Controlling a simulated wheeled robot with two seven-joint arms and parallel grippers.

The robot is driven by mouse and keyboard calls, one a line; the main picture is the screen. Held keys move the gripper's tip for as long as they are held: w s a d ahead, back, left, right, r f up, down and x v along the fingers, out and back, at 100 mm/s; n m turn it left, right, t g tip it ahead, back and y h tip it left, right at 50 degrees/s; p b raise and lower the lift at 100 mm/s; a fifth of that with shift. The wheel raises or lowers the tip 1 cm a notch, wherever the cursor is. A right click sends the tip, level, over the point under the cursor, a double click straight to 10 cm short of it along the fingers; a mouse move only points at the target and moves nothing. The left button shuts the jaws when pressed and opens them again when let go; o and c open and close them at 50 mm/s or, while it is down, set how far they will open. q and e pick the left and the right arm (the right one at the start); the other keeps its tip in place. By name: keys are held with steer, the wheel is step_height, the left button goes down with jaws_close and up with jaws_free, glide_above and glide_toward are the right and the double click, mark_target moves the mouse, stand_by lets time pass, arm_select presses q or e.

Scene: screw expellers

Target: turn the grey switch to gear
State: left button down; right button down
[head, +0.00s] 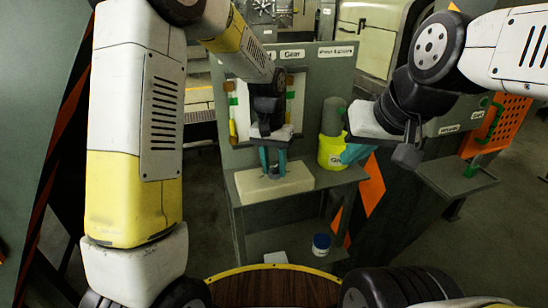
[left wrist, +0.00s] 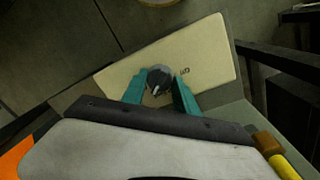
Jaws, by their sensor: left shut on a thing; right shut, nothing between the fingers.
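The grey switch (left wrist: 160,80) is a dark round knob with a small white mark, on top of a beige box (head: 290,184); the box also shows in the left wrist view (left wrist: 215,50). A small dark marking sits on the box right of the knob. My left gripper (head: 273,163) reaches down to the box, and its teal fingers are shut on the knob from both sides, also in the left wrist view (left wrist: 160,88). In the head view the gripper mostly hides the knob. My right gripper (head: 356,153) is shut and empty, right of the yellow container.
A sign reading "Gear" (head: 292,54) is on the grey-green panel (head: 318,85) behind. The yellow container (head: 330,152) stands on the table (head: 325,180) right of the box. A blue-and-white tub (head: 321,244) sits below. An orange perforated board (head: 497,123) is at right.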

arm_select(q)
steer(key=m, duration=0.4)
steer(key=shift+m, duration=0.4)
stand_by(0.4)
steer(key=c, duration=1.2)
jaws_free()
steer(key=shift+c, duration=0.2)
steer(key=r, duration=0.7)
steer(key=shift+w+a, duration=0.1)
steer(key=shift+w, duration=0.15)
steer(key=shift+r, duration=0.45)
